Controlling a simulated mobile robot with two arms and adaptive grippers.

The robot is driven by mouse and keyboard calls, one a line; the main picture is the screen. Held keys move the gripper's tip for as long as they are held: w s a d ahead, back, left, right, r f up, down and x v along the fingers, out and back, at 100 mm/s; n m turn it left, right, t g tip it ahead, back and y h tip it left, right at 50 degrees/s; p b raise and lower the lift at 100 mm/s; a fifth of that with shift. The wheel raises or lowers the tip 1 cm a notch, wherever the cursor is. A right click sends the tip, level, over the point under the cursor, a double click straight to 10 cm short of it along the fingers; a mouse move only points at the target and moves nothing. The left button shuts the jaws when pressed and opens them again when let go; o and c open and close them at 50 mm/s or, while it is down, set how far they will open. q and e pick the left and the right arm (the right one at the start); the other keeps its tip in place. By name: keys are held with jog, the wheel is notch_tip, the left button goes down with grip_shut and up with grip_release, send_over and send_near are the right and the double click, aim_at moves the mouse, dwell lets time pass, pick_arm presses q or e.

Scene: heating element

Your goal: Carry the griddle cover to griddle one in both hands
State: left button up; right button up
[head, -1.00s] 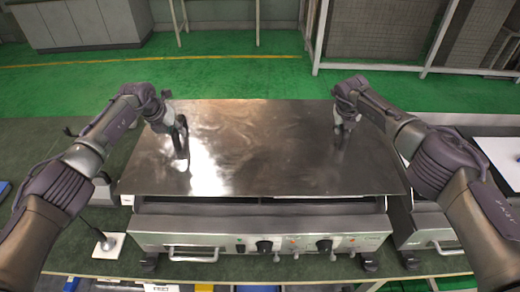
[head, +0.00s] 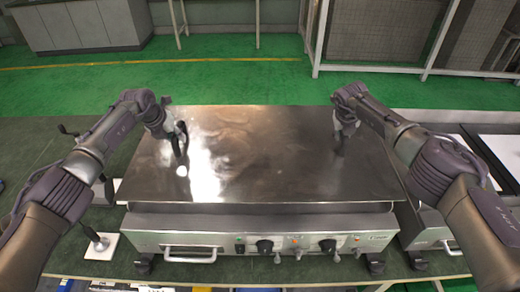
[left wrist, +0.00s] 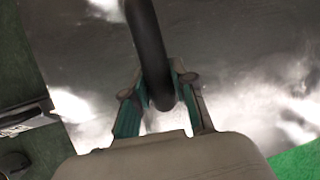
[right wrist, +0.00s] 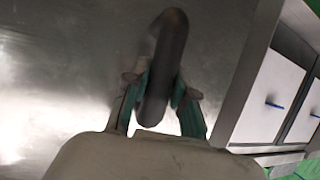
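The griddle cover (head: 262,160) is a wide, shiny metal sheet lying level over the griddle (head: 262,240), whose front panel has knobs and a drawer handle. I cannot tell whether it rests fully on the griddle. My left gripper (head: 178,140) is at the cover's left handle, and in the left wrist view its fingers close around the dark handle (left wrist: 150,50). My right gripper (head: 342,128) is at the right handle; in the right wrist view its fingers sit around that dark handle (right wrist: 165,65). The griddle top is hidden under the cover.
A second appliance (head: 428,225) stands close to the right of the griddle, with white-topped units (head: 500,155) behind it. A white plate with a lever (head: 101,245) lies on the dark green table at left. Open green floor (head: 230,85) lies beyond the table.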

pick_arm(q)
jog(key=o, duration=0.4)
jog(key=shift+s+r, duration=0.1)
jog(key=shift+r, duration=0.05)
pick_arm(e)
jog(key=o, duration=0.4)
jog(key=shift+s+r, duration=0.1)
jog(key=shift+r, duration=0.05)
pick_arm(q)
jog(key=shift+o, duration=0.2)
pick_arm(e)
jog(key=shift+o, duration=0.2)
pick_arm(q)
jog(key=shift+r, duration=0.1)
jog(key=shift+s+a+r, duration=0.1)
jog(key=shift+r, duration=0.2)
pick_arm(e)
jog(key=shift+s+a+r, duration=0.1)
jog(key=shift+r, duration=0.3)
pick_arm(q)
jog(key=v, duration=1.1)
pick_arm(e)
jog(key=v, duration=1.1)
pick_arm(q)
jog(key=shift+s+r, duration=0.1)
